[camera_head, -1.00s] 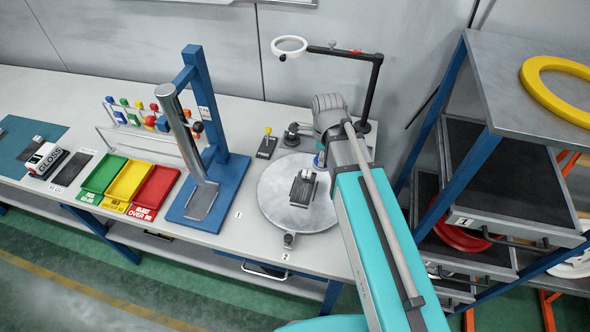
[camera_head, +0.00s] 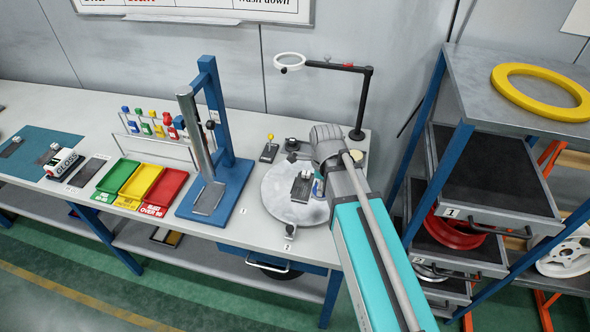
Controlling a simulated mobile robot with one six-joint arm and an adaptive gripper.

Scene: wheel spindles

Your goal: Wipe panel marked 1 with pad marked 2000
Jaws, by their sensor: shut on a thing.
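My gripper (camera_head: 318,187) is low over the right side of a round grey disc (camera_head: 276,205) on the bench. My wrist and arm hide most of its fingers. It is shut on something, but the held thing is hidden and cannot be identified. A dark block with a grey top (camera_head: 302,187) sits on the disc just left of my gripper; whether they touch is unclear. Similar dark blocks (camera_head: 12,146) lie on the blue mat at the far left. No 2000 marking is readable. A small "1" label (camera_head: 243,212) is on the bench left of the disc.
A blue press stand (camera_head: 222,120) stands left of the disc, beside green, yellow and red trays (camera_head: 165,187). A ring lamp on a black post (camera_head: 368,95) rises behind my wrist. A blue-framed rack (camera_head: 455,110) stands close on the right.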

